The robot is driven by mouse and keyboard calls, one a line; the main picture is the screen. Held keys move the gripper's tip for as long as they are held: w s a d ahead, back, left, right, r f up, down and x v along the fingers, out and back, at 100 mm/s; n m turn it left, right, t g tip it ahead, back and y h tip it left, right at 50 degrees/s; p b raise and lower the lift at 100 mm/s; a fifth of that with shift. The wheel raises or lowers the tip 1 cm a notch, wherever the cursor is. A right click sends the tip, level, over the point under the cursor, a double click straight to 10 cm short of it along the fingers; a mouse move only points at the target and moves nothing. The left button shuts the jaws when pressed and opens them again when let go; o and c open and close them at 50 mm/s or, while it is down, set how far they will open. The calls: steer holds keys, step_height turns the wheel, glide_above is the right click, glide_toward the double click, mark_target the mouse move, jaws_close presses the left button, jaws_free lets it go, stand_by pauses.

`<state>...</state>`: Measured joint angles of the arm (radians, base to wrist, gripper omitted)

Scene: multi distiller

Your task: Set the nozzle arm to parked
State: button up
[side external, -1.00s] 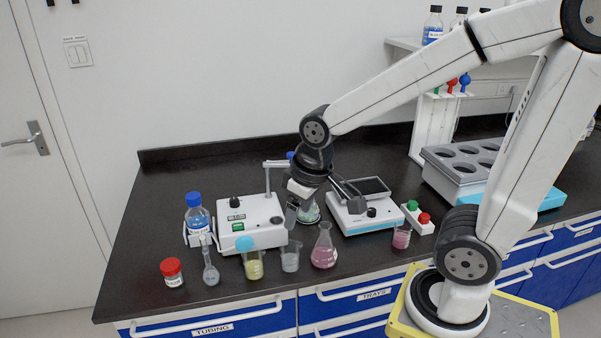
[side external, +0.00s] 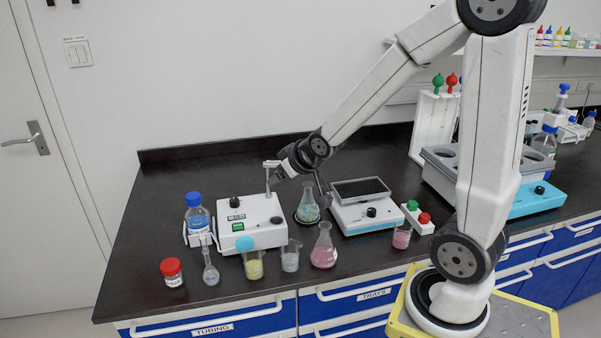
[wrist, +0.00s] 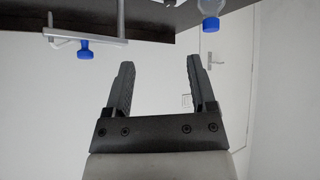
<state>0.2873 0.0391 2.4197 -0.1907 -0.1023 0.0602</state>
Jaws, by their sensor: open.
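The white dispenser unit (side external: 252,222) stands on the bench with a slim grey post. Its nozzle arm (side external: 271,163) is a short horizontal bar at the top of the post. In the wrist view the nozzle arm (wrist: 85,37) lies at upper left, with a blue knob-like part (wrist: 85,52) on it. My gripper (side external: 278,174) is close beside the post top and covers part of the bar in the side view. In the wrist view my gripper (wrist: 157,65) is open with nothing between its fingers; the bar is apart from them.
A flask (side external: 308,208) with greenish contents stands right of the unit. A blue-capped bottle (side external: 197,216) stands left; a pink flask (side external: 324,248) and beakers stand in front. A balance-like device (side external: 365,210) is to the right. The bench's left back is clear.

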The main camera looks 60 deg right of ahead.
steer(key=w+d+r+m+t+h, duration=0.1)
steer(key=w+d+t+h, duration=0.1)
steer(key=d+t, duration=0.85)
steer(key=shift+g, duration=0.85)
steer(key=d+f, duration=0.2)
steer(key=f, duration=0.1)
steer(key=d+f, duration=0.1)
steer(key=shift+s+f, duration=0.3)
steer(key=shift+s, duration=0.05)
steer(key=shift+w, duration=0.15)
steer(key=x, duration=0.7)
steer(key=shift+w, duration=0.25)
steer(key=shift+d, duration=0.1)
steer(key=shift+c, duration=0.2)
jaws_close()
